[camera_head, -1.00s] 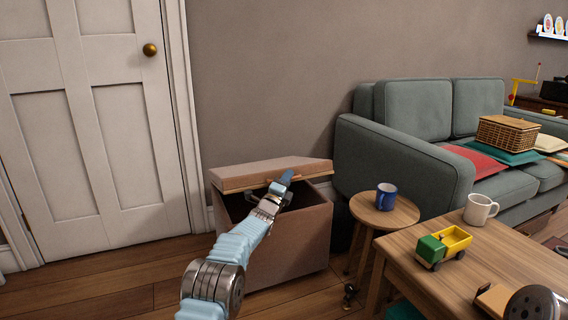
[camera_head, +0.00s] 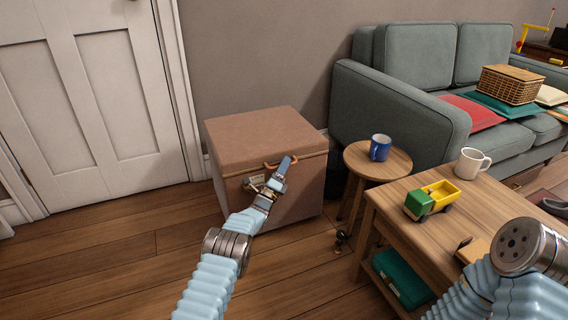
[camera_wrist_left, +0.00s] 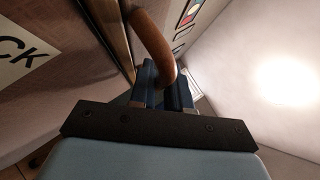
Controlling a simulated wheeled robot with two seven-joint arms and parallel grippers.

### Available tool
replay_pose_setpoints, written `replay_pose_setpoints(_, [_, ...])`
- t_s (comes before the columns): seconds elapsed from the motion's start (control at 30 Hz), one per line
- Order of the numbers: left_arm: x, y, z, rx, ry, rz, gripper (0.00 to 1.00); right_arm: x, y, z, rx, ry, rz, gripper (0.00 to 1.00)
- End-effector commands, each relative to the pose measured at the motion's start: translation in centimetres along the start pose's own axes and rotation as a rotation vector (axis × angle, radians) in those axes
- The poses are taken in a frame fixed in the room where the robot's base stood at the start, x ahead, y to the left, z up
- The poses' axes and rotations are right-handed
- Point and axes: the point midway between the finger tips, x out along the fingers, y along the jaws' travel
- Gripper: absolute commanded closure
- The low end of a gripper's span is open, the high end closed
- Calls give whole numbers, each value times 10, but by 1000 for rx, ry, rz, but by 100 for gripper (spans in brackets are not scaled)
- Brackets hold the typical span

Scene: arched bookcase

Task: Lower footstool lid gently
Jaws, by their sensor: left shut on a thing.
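The footstool (camera_head: 295,203) is a brown-pink box by the wall, left of the side table. Its lid (camera_head: 255,135) lies level on top, and I see no open gap along the visible front edge. A tan loop handle (camera_head: 268,164) is on the lid's front edge. My left gripper (camera_head: 282,170) is at the front of the lid, shut on this loop. In the left wrist view the loop (camera_wrist_left: 152,42) curves down between the blue fingers (camera_wrist_left: 166,86). My right gripper is not in view; only my right arm shows at lower right.
A small round side table (camera_head: 398,165) with a blue mug (camera_head: 380,147) stands right of the footstool. A wooden table (camera_head: 400,212) with a toy truck (camera_head: 432,200) and a white mug (camera_head: 470,163) is nearer. The sofa (camera_head: 425,120) is behind. Wood floor is clear at left.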

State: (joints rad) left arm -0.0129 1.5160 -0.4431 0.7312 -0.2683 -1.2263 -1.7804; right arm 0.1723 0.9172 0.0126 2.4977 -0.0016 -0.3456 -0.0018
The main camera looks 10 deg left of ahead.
Motion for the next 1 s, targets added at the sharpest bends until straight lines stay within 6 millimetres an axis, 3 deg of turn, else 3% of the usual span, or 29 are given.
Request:
replay_pose_setpoints(0.1, [-5, 6, -7, -4, 11, 15, 100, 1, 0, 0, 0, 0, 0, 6])
replay_pose_setpoints(0.13, [-5, 7, -7, -5, 11, 15, 81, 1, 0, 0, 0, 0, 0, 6])
replay_pose_setpoints(0.27, [-5, 7, -6, -4, 11, 16, 64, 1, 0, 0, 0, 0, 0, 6])
replay_pose_setpoints(0.5, [-4, 5, -4, -3, 8, 14, 64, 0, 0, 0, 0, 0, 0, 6])
replay_pose_setpoints(0.67, [-16, 4, -3, -3, 8, 16, 64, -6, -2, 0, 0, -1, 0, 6])
replay_pose_setpoints(0.77, [-32, 2, -2, -4, 8, 17, 64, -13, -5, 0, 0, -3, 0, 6])
replay_pose_setpoints(1.0, [-95, 4, -4, -5, 11, 18, 64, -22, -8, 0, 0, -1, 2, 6])
